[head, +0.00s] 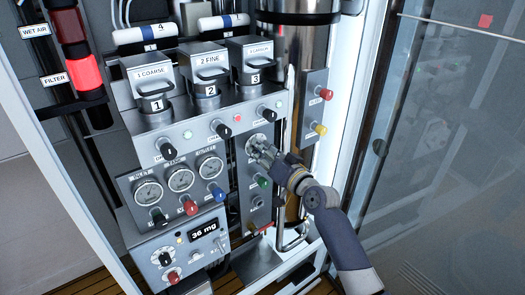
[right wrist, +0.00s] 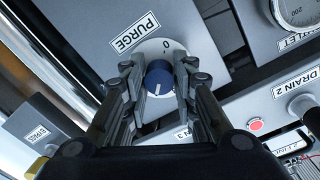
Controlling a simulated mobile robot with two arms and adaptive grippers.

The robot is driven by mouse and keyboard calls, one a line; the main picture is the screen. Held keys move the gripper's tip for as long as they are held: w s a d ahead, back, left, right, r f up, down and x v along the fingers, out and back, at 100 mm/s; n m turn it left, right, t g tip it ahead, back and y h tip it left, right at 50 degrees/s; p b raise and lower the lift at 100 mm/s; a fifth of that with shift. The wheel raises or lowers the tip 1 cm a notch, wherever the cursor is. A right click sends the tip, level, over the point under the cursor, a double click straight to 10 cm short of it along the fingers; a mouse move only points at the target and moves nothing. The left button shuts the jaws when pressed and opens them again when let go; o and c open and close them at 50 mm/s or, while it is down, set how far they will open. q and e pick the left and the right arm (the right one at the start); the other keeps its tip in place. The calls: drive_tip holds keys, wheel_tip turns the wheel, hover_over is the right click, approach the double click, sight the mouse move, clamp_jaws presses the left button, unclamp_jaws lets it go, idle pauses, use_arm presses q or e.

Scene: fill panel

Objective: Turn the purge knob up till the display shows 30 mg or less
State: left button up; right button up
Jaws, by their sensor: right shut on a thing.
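The blue purge knob (right wrist: 158,77) sits on a white dial below the PURGE label (right wrist: 135,34) in the right wrist view. A 0 mark shows on the dial just above the knob, and the knob's white line points downward. My right gripper (right wrist: 159,84) is shut on the knob, one finger on each side. In the head view my right gripper (head: 262,150) is at the panel and hides most of the dial. The display (head: 204,230) reads 36 mg. My left gripper is not in view.
Three gauges (head: 180,179) with knobs below them are left of the gripper. A green knob (head: 263,182) sits just below it. Red (head: 325,94) and yellow (head: 320,129) knobs are to the right. A glass door (head: 460,150) stands at the far right.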

drive_tip(key=o, duration=1.1)
drive_tip(key=shift+c, duration=0.2)
drive_tip(key=v, duration=1.2)
